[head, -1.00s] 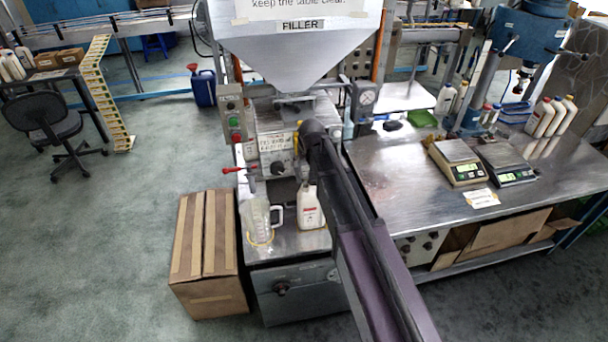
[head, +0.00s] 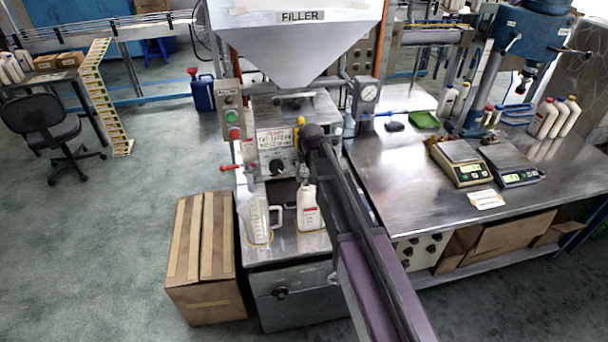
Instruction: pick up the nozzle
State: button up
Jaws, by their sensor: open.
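The filler machine (head: 290,40) has a grey steel hopper, and a control block (head: 272,138) below it. A small spout with a red-handled valve (head: 232,167) is at its left, above the clear jug (head: 259,222). I cannot tell for sure which part is the nozzle. A white bottle with a red label (head: 309,212) stands right of the jug on the machine's steel shelf. My arm reaches from the bottom right to the front of the control block. Its dark end covers part of the block, and my gripper is hidden behind it.
A steel bench (head: 385,175) at the right carries two scales (head: 460,162), a green tray (head: 425,120) and several white bottles. A cardboard box (head: 206,255) stands on the floor left of the machine. A blue can (head: 203,95) is behind. The floor at left is open.

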jog(key=shift+c, duration=0.2)
dwell(0.3)
grip_shut()
jog(key=shift+r, duration=0.15)
notch_tip(320, 180, up, 2)
jog(key=p, duration=0.2)
jog(key=shift+r+p, duration=0.25)
jog(key=shift+p, duration=0.15)
jog(key=s+d+r+p, duration=0.2)
jog(key=s+d, duration=0.7)
jog(key=s, duration=0.4)
jog(key=shift+s, duration=0.2)
jog(key=shift+r, duration=0.1)
